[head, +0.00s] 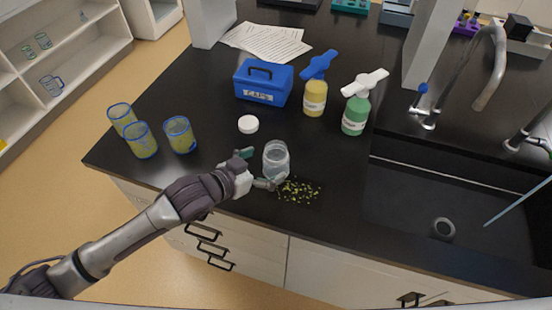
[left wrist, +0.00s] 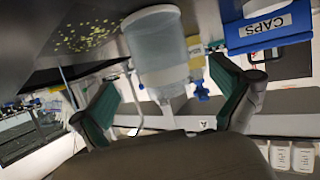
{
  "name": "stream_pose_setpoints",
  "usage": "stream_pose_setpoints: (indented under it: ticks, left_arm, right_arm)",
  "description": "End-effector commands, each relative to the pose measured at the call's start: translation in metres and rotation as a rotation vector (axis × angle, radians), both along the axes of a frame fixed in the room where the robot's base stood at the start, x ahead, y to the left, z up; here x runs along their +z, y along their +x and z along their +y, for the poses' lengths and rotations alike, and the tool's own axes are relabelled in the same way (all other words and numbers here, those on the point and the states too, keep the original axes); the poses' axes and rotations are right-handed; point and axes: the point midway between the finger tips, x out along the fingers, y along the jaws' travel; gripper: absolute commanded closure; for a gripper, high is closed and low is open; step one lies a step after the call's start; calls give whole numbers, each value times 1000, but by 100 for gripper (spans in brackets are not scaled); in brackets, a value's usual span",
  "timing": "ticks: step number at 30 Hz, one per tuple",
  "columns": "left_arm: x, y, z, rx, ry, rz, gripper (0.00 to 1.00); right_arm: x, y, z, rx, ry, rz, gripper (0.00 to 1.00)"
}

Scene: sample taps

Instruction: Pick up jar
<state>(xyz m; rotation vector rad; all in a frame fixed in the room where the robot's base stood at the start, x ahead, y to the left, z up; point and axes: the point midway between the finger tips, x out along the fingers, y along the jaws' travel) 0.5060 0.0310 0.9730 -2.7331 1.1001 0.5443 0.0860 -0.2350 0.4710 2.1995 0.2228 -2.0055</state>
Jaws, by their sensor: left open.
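A clear, open jar (head: 276,160) stands upright on the black counter near its front edge. My left gripper (head: 258,169) is just left of the jar, with its two green-padded fingers spread toward it. A white round lid (head: 248,124) lies on the counter behind the jar. My right gripper is not in view.
Yellow-green crumbs (head: 299,191) lie right of the jar. Yellow glasses (head: 141,141) stand at left. A blue CAPS box (head: 263,83), a yellow bottle (head: 315,98) and a green bottle (head: 356,113) stand behind. A sink (head: 440,200) is at right.

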Motion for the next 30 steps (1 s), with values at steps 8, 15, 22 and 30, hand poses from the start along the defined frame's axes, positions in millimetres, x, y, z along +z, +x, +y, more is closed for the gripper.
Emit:
stream_pose_setpoints:
  ticks: [8,15,22,30]
  left_arm:
    - [-18,25,-20,0,0,0,0]
    - [-26,34,-29,0,0,0,0]
    - [-26,34,-29,0,0,0,13]
    - [-26,34,-29,0,0,0,58]
  right_arm:
    - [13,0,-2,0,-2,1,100]
    - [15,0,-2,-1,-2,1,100]
    - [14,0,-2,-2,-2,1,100]
    - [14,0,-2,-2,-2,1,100]
